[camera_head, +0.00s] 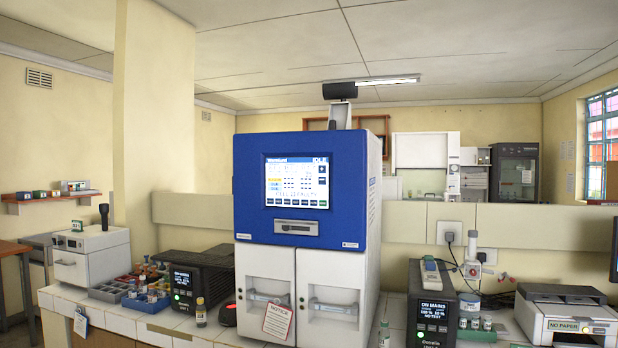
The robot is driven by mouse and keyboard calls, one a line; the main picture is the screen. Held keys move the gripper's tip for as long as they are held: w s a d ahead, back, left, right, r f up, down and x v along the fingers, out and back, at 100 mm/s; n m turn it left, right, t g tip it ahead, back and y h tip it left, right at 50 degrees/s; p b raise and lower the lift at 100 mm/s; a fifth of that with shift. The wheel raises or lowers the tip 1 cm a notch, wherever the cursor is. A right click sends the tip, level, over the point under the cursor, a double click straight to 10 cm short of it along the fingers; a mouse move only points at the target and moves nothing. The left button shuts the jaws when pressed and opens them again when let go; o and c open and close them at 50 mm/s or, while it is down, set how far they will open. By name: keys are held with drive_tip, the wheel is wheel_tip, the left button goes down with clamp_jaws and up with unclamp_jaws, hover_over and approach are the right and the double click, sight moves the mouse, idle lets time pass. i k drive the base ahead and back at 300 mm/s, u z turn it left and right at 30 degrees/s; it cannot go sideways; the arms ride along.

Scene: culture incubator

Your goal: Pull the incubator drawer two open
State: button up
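A tall blue and white machine (306,195), which looks like the incubator, stands on the tiled bench with a lit screen (296,181) on its blue upper half. Its white lower half has two fronts side by side, the left drawer front (266,270) and the right drawer front (330,270). Each has a grey handle, the left handle (262,297) and the right handle (334,307). Both fronts look shut. I cannot read a number on either. A notice tag (278,321) hangs at the left one. My gripper is not in view.
A black power box (184,287) and a small vial (201,313) stand left of the machine. Another black box (431,308) stands close on its right, with a printer (567,315) beyond. Racks of bottles (147,301) and a white device (91,254) are further left.

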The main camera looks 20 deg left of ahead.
sight(331, 284)
drive_tip(key=k, duration=1.3)
drive_tip(key=u, duration=0.6)
drive_tip(key=i, duration=0.6)
drive_tip(key=u, duration=0.55)
drive_tip(key=i, duration=1.25)
drive_tip(key=z, duration=0.6)
